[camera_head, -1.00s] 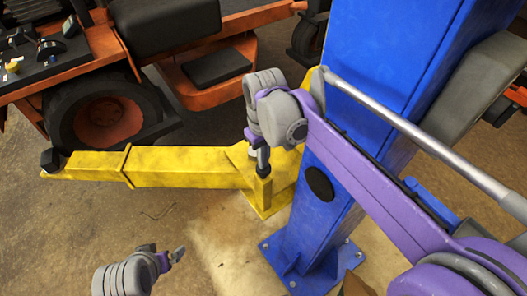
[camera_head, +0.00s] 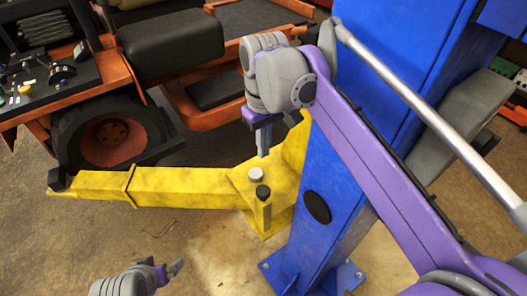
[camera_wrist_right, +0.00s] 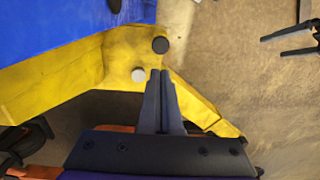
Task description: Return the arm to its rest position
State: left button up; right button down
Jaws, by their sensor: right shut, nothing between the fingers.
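My right gripper (camera_head: 263,150) is above the yellow lift arm near the blue post in the head view. In the right wrist view its two fingers (camera_wrist_right: 160,75) are together with nothing between them. The yellow lift arm (camera_head: 170,185) runs left from the post, with a black-topped pin (camera_head: 263,192) and a grey-white knob (camera_head: 255,174) on its wide end. Both show in the wrist view, the black top (camera_wrist_right: 160,45) beyond the fingertips and the pale knob (camera_wrist_right: 138,74) beside them. My left gripper (camera_head: 176,268) is low at the left; its jaw state is unclear.
The blue lift post (camera_head: 345,170) stands close beside my right arm. An orange mower (camera_head: 190,100) with a black seat and wheel fills the upper left, behind the lift arm. Open concrete floor (camera_head: 130,235) lies in front of the lift arm.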

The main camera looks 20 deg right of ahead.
dwell(0.4)
jog(key=s+d+f+m+t, duration=0.2)
jog(key=s+d+f+t, duration=0.1)
jog(key=s+f, duration=0.4)
jog(key=s+d+f+m+t, duration=0.2)
jog(key=s+f, duration=0.5)
jog(key=f, duration=0.4)
jog(key=shift+s+d+f+t, duration=0.35)
jog(key=shift+s+d+t, duration=0.05)
jog(key=shift+d+t, duration=0.15)
